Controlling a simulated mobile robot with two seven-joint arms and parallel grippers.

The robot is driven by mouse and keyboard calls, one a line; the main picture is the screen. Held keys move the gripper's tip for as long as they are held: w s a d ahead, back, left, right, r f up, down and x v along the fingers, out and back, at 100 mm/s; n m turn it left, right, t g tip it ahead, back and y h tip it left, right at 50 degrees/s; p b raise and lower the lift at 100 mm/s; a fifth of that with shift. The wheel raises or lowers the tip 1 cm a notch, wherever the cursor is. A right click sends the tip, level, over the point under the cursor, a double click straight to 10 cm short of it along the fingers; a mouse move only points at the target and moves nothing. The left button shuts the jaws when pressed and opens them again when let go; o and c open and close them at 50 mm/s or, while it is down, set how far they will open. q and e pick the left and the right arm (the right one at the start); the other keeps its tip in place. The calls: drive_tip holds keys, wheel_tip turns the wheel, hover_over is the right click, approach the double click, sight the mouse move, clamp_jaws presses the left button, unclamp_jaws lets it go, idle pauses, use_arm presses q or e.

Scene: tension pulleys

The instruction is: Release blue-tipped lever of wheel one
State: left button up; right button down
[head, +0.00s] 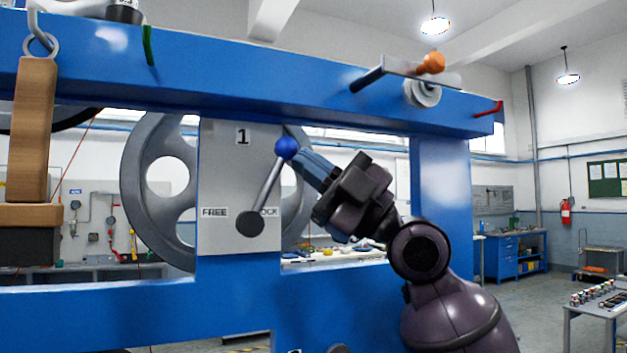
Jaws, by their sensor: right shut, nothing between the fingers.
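The blue-tipped lever (265,190) is on the grey plate (222,160) marked "1", in front of the large grey wheel (140,180). Its dark pivot is low on the plate, between the labels "FREE" and "LOCK". The rod tilts up to the right, on the LOCK side, and partly hides that label. Its blue ball (286,147) is at the upper end. My right gripper (305,160) reaches in from the right, shut and empty. Its fingertips are right beside the ball; I cannot tell whether they touch it. My left gripper is not in view.
A blue frame (250,75) surrounds the plate, with a beam above and below. A wooden block (35,130) hangs from a ring at the left. An orange knob (431,63) and red hook (488,109) are on the upper beam. A table (600,300) stands at the far right.

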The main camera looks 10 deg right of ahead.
sight(285, 146)
drive_tip(key=a+r+n+g+h+b, duration=0.2)
drive_tip(key=n+g, duration=0.1)
drive_tip(key=shift+s+a+h+b, duration=0.2)
drive_tip(key=shift+a+h+b, duration=0.1)
drive_tip(key=shift+a, duration=0.05)
drive_tip(key=shift+s+a+r+n+g, duration=0.1)
drive_tip(key=shift+a+r+n+g, duration=0.1)
drive_tip(key=shift+a+n+g, duration=0.15)
use_arm(q)
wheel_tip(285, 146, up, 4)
drive_tip(key=p, duration=0.6)
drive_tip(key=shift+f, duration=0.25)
use_arm(e)
drive_tip(key=a+n+h, duration=0.1)
drive_tip(key=a, duration=0.1)
drive_tip(key=a+g+h, duration=0.1)
drive_tip(key=h, duration=0.1)
drive_tip(key=s+a+n+h, duration=0.1)
drive_tip(key=a+h, duration=0.1)
drive_tip(key=shift+a+r+n+g, duration=0.1)
drive_tip(key=shift+a+n+g, duration=0.15)
drive_tip(key=shift+a+n, duration=0.1)
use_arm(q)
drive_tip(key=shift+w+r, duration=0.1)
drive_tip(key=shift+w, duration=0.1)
use_arm(e)
drive_tip(key=shift+s, duration=0.1)
drive_tip(key=shift+d, duration=0.15)
